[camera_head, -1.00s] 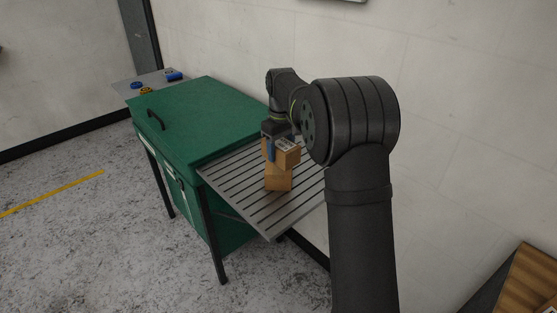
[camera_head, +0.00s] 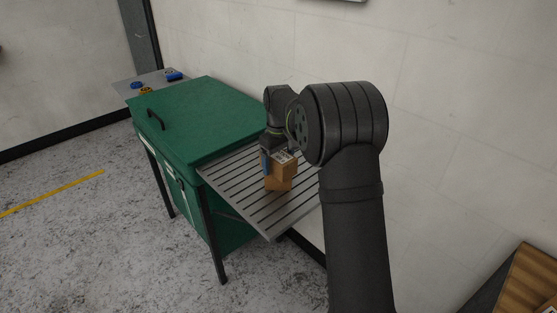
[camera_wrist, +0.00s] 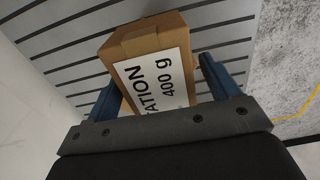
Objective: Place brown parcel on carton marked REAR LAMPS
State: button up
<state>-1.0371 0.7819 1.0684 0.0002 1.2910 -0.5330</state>
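The brown parcel (camera_head: 286,172) is a small box with a white label on top. A lighter brown carton (camera_head: 274,184) stands on the slatted shelf, mostly hidden behind and below the parcel. Its marking cannot be read. The parcel is right over it, slightly turned; whether they touch cannot be told.
The slatted grey shelf (camera_head: 258,205) sticks out from a green cabinet (camera_head: 205,120) with a black handle. A wall stands close behind the shelf. The shelf is bare around the carton.

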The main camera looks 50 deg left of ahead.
aim_at(279, 155)
notch_tip(279, 155, up, 12)
jog(key=shift+r, duration=0.2)
dwell(0.5)
notch_tip(279, 155, down, 12)
jog(key=shift+r, duration=1.85)
